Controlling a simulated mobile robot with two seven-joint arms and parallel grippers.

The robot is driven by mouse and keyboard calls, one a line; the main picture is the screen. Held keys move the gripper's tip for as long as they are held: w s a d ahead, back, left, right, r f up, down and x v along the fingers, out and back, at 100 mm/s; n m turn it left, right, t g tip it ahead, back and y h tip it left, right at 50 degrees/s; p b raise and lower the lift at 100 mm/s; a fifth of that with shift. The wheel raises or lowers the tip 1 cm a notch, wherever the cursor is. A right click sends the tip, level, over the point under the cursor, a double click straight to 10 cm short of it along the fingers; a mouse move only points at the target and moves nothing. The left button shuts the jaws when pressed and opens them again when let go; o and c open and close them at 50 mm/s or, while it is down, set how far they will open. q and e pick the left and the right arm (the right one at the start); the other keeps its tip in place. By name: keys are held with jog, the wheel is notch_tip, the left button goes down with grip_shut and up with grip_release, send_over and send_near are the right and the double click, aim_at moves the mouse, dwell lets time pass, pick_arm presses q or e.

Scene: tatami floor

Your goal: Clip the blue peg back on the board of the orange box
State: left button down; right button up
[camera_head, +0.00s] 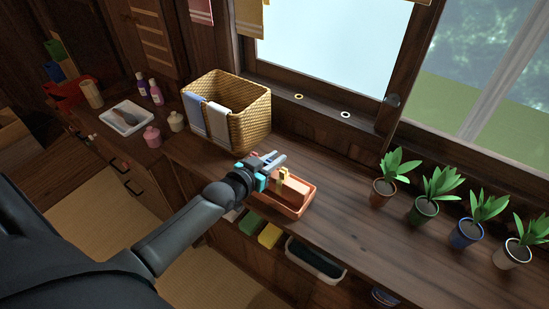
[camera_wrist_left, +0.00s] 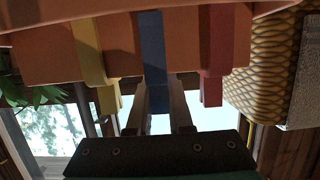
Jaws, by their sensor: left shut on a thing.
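The orange box (camera_head: 296,208) is an open tray on the wooden counter, with an upright board (camera_head: 293,187) in it. A yellow peg (camera_head: 283,176) sits on the board's edge. My left gripper (camera_head: 277,160) is over the board's near end, shut on the blue peg (camera_wrist_left: 153,48). In the left wrist view the fingers (camera_wrist_left: 159,106) close on the blue peg's end. The peg lies against the orange board (camera_wrist_left: 122,40), between the yellow peg (camera_wrist_left: 95,60) and a red peg (camera_wrist_left: 215,55). I cannot tell whether it grips the board's edge. My right gripper is not in view.
A wicker basket (camera_head: 250,125) with cloths stands behind and left of the box. Several potted plants (camera_head: 427,200) line the counter at right. Below the front edge are a green block (camera_head: 250,222), a yellow block (camera_head: 270,235) and a dark tray (camera_head: 316,262). The counter right of the box is clear.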

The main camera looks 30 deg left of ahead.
pick_arm(q)
jog(key=c, duration=0.7)
grip_release()
jog(key=shift+c, duration=0.2)
jog(key=shift+o, duration=0.3)
jog(key=o, duration=0.4)
notch_tip(320, 180, up, 6)
jog(key=p, duration=0.6)
jog(key=shift+s, duration=0.1)
